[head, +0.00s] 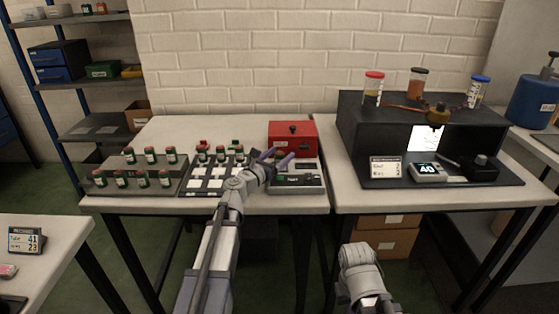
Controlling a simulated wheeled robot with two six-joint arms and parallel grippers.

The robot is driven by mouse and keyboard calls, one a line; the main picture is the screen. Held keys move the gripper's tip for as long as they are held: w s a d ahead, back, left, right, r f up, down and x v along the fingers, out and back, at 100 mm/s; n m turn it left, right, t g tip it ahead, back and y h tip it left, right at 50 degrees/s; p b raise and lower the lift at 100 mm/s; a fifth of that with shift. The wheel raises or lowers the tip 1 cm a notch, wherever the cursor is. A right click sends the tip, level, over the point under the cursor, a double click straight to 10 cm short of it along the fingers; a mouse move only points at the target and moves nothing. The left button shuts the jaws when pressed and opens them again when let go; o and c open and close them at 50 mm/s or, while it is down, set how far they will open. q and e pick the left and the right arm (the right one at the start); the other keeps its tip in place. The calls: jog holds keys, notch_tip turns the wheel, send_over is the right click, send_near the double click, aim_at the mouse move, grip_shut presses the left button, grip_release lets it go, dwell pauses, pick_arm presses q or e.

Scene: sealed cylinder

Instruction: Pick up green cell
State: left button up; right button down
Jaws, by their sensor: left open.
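Several small dark green cells with white labels and reddish caps stand upright in two rows on the left tray, one of them in front (143,179). More green cells, such as this one (221,154), stand at the back of a rack with white squares (207,184). My left gripper (280,156) is open, with purple fingers, to the right of the rack. It is over the back of a grey device (308,180) and in front of a red box (300,138). I see nothing between its fingers. A small green patch (281,178) shows on the device; I cannot tell what it is. My right gripper is not visible.
A black booth (375,128) with jars on top stands on the right table, with a display reading 40 (428,171) at its front. A shelf (91,131) stands at the back left. The left table's front strip is mostly clear.

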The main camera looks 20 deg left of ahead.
aim_at(280, 152)
pick_arm(q)
jog(key=shift+c, duration=0.4)
grip_shut()
dwell(0.4)
notch_tip(280, 152, up, 10)
jog(key=p, duration=1)
jog(key=shift+r, duration=0.15)
